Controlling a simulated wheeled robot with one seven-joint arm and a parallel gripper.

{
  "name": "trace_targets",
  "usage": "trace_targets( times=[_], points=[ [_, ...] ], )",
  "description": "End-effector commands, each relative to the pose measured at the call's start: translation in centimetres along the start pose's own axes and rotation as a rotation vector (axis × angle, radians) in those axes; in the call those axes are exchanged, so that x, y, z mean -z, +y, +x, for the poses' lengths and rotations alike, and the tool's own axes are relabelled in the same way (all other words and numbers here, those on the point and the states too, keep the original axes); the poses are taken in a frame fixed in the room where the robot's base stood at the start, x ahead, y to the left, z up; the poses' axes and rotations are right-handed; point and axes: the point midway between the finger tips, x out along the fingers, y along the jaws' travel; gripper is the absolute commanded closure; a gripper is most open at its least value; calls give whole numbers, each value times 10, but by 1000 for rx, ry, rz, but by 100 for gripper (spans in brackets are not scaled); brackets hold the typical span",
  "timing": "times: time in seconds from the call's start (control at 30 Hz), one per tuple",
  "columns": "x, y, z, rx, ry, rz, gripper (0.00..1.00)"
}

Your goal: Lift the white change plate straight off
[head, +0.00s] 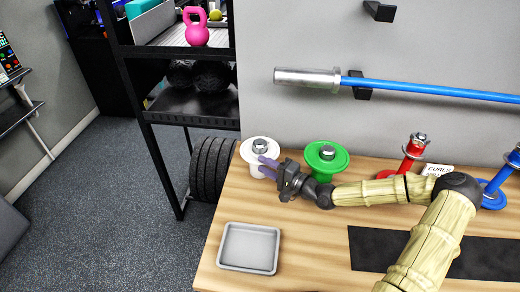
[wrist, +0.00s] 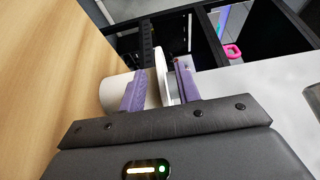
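The white change plate (head: 247,149) lies flat on top of a white post (head: 256,170) at the table's back left corner, with a silver collar (head: 259,146) at its middle. My gripper (head: 266,166) reaches it from the right, with purple fingers apart. One finger is above the plate's rim and the other is below it, beside the post. In the wrist view the plate's edge (wrist: 161,72) stands between the two fingers of my gripper (wrist: 160,88), with a gap showing on the upper-finger side. Contact on the lower side is hard to tell.
A green plate on its post (head: 326,157) stands close to the right, behind my arm. Red (head: 412,150) and blue (head: 492,190) stands are farther right. A grey tray (head: 249,248) sits at the front left; a black mat (head: 365,250) lies right. A shelf rack (head: 150,120) is behind left.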

Motion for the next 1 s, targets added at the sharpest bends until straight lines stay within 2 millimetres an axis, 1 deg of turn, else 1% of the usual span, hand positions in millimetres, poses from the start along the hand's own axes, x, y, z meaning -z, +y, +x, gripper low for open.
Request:
trace_targets(
  times=[0.03, 0.2, 0.3, 0.83, 0.87, 0.9, 0.97, 1.0],
  points=[
    [-1, -3, 8, 0, -3, 1, 67],
    [-1, -2, 32, 0, -2, 0, 67],
    [-1, -1, 40, -1, -2, 0, 67],
    [0, 0, 40, 0, -1, -1, 67],
    [0, 0, 40, 0, -1, -1, 69],
    [0, 0, 40, 0, -1, -1, 77],
    [0, 0, 40, 0, -1, -1, 89],
    [0, 0, 40, 0, -1, -1, 97]
  ],
)
